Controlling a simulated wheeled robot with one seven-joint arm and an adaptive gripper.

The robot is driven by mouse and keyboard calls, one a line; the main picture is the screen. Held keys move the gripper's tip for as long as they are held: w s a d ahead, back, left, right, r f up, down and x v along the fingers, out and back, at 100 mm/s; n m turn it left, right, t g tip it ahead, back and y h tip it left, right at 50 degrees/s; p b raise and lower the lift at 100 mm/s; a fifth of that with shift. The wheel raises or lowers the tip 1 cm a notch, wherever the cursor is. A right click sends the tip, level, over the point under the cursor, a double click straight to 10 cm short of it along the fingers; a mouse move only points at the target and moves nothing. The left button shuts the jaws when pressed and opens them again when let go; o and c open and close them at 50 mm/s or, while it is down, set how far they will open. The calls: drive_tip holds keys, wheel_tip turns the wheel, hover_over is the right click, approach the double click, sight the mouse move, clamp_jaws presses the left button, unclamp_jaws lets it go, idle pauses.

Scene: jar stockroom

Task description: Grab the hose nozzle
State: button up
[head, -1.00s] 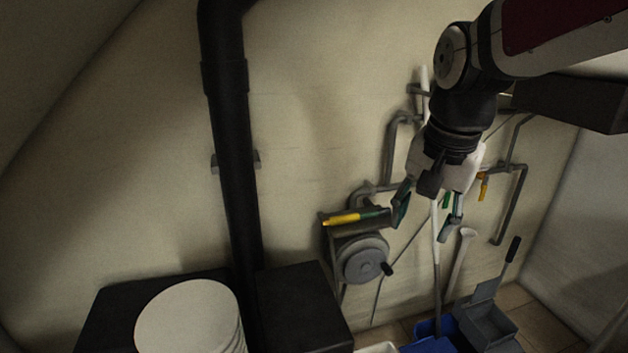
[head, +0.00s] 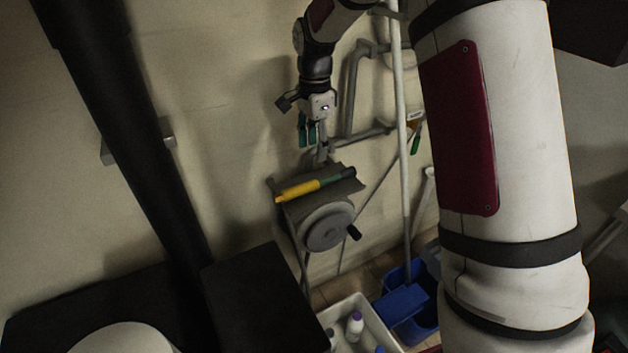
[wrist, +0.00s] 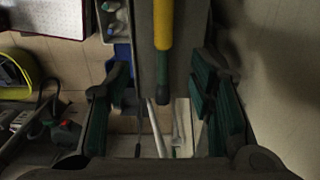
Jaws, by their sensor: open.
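The hose nozzle (head: 305,188) is a slim stick, yellow at one end and dark green to black at the other. It lies on the flat grey top (head: 350,185) above the hose reel (head: 327,228). My gripper (head: 308,142) is open and empty, fingers pointing down, above and apart from the nozzle in the head view. In the wrist view the nozzle (wrist: 163,38) reaches from the top edge down between my two green-padded fingers, with its dark end lowest. Its upper end is cut off there. I cannot tell the exact height gap.
A grey pipe (head: 352,95) runs on the wall close right of my gripper. A pale pole (head: 400,130) stands farther right. Below are a white bin (head: 375,325) with bottles and a blue bucket (head: 405,300). A black pipe (head: 125,130) and a black box (head: 262,300) are at left.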

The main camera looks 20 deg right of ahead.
hover_over(316, 180)
drive_tip(key=f, duration=0.4)
drive_tip(key=s+f, duration=0.1)
drive_tip(key=f, duration=0.1)
drive_tip(key=shift+a, duration=0.3)
drive_tip(key=shift+w+d+f+p, duration=0.1)
drive_tip(key=shift+w+f+p, duration=0.1)
drive_tip(key=shift+f, duration=0.7)
drive_tip(key=shift+w+d+f+p, duration=0.1)
drive_tip(key=shift+f+p, duration=0.05)
drive_tip(key=shift+f, duration=0.7)
drive_tip(key=shift+w+d+f+p, duration=0.1)
drive_tip(key=shift+f+p, duration=0.1)
drive_tip(key=shift+f, duration=0.7)
drive_tip(key=shift+c, duration=0.3)
clamp_jaws()
